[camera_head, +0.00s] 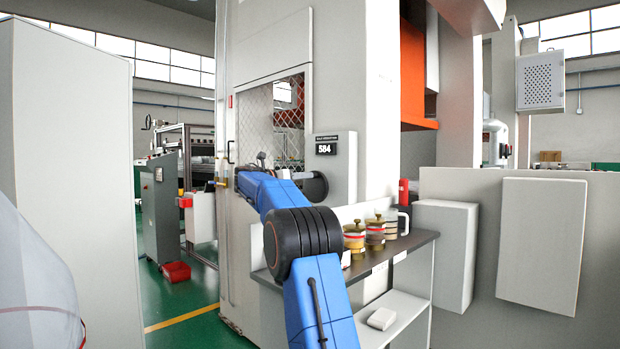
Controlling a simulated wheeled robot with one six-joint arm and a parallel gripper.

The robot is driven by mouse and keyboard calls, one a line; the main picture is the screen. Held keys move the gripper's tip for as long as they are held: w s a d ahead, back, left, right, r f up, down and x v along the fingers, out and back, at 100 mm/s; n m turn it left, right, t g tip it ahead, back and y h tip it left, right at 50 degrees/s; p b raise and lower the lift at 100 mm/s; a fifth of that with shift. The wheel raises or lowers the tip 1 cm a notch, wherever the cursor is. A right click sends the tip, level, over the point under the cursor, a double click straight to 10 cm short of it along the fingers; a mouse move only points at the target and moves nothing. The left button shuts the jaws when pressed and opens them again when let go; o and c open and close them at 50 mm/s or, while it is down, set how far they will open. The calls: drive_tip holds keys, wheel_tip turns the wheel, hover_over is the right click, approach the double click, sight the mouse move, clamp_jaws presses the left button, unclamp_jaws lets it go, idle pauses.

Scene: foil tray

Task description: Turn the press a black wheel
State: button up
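The press (341,95) is a tall pale-grey machine with a mesh window and a plate reading "584". A dark round part (317,187) shows at the press front, just right of my blue forearm. It may be the black wheel, but I cannot tell for certain. My arm reaches from the bottom of the view up to the press front. My gripper is not clearly visible; the far end of the arm is small and partly hidden behind the blue forearm. I cannot tell whether anything touches the wheel.
A dark-topped shelf (408,243) right of my arm holds several brass-coloured canisters (354,238) and a mug (400,219). A white block (381,318) lies on its lower level. A tall pale cabinet (70,150) stands left. Green floor (190,300) is open between.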

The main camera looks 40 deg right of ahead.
sight(315, 187)
drive_tip(key=shift+w+d, duration=0.2)
drive_tip(key=shift+d, duration=2.3)
drive_tip(key=shift+c, duration=0.2)
clamp_jaws()
